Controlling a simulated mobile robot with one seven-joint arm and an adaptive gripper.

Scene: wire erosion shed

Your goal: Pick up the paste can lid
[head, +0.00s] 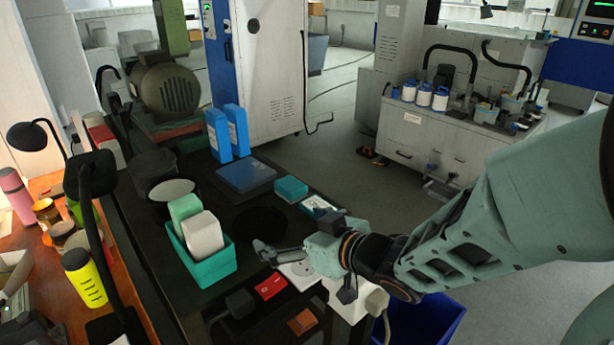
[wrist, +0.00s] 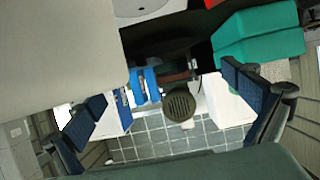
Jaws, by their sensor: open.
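A round pale-grey disc (head: 172,192), which looks like the paste can lid, lies at the left of the dark bench behind the teal bin (head: 208,268). The dark body around it makes its edge hard to read. A pale disc (wrist: 140,8), perhaps the same one, is cut off at the top of the wrist view. My gripper (head: 262,252) is open and empty above the bench, right of the teal bin and apart from the disc. Its two fingers show at either side of the wrist view (wrist: 178,95).
The teal bin holds a green and a white block. Behind are a dark round container (head: 153,167), blue bottles (head: 228,132), a blue flat box (head: 245,176) and a motor (head: 167,88). A black round patch (head: 258,228) lies beyond my gripper. A black lamp (head: 92,185) stands left.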

